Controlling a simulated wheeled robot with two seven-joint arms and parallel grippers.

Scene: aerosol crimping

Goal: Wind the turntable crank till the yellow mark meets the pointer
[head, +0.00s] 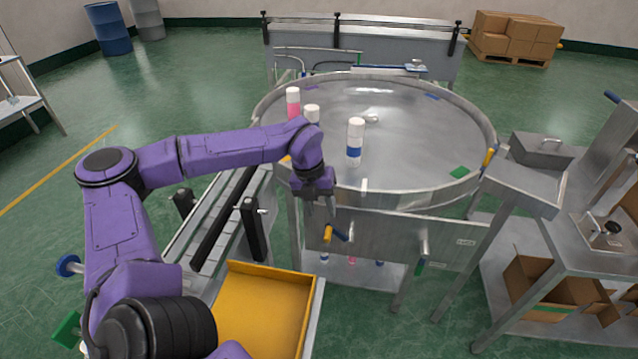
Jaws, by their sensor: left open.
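The round steel turntable (420,140) fills the middle of the head view. Coloured marks sit near its rim: a green one (459,172) at the front right, a blue one (432,97) at the back right, a purple one (312,87) at the back left and an orange-yellow one (285,159) at the left. A small white tab (364,185) at the front rim may be the pointer. A crank with a yellow grip (327,234) and a blue part is at the front panel. My left gripper (331,208) is open just above it, apparently apart. My right gripper is not seen.
Several white-capped cans, one with a blue band (355,142), stand on the turntable. A green-tipped lever (421,262) hangs on the front panel (385,238). A yellow tray (262,315) and a conveyor (205,225) lie at the left. A steel bench (515,245) stands right.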

